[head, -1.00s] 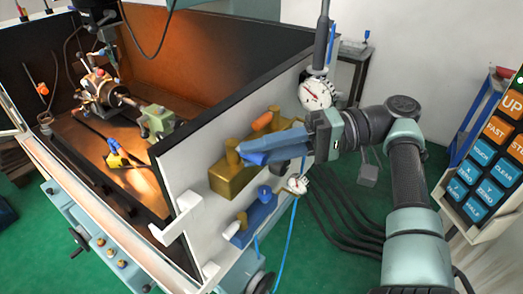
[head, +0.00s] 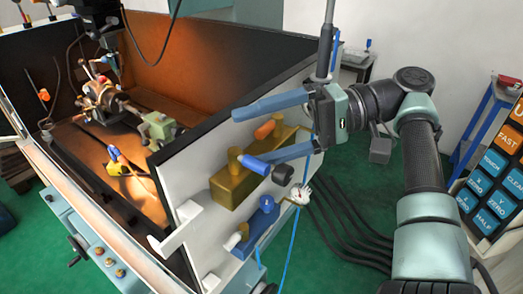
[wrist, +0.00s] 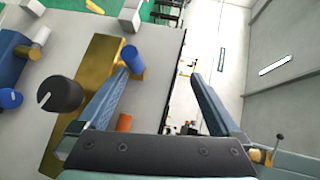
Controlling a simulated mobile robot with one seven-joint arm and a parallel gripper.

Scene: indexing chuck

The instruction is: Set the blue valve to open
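A brass valve block (head: 232,187) is mounted on the machine's white side panel (head: 190,165). It carries a lever with a blue cap (head: 255,165), pointing right and slightly down, and an orange-capped lever (head: 265,129). My gripper (head: 247,135) is open and empty, its blue fingers spread wide above and beside the blue-capped lever. The lower finger passes close to the blue cap; I cannot tell if they touch. In the wrist view, the blue cap (wrist: 133,59) is at the left finger's tip, outside the gap.
A blue valve block (head: 255,230) with a blue knob and white-capped lever sits lower on the panel. A black knob (head: 283,174) and a white gauge (head: 299,193) are close below the gripper. A button panel (head: 497,165) stands at right.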

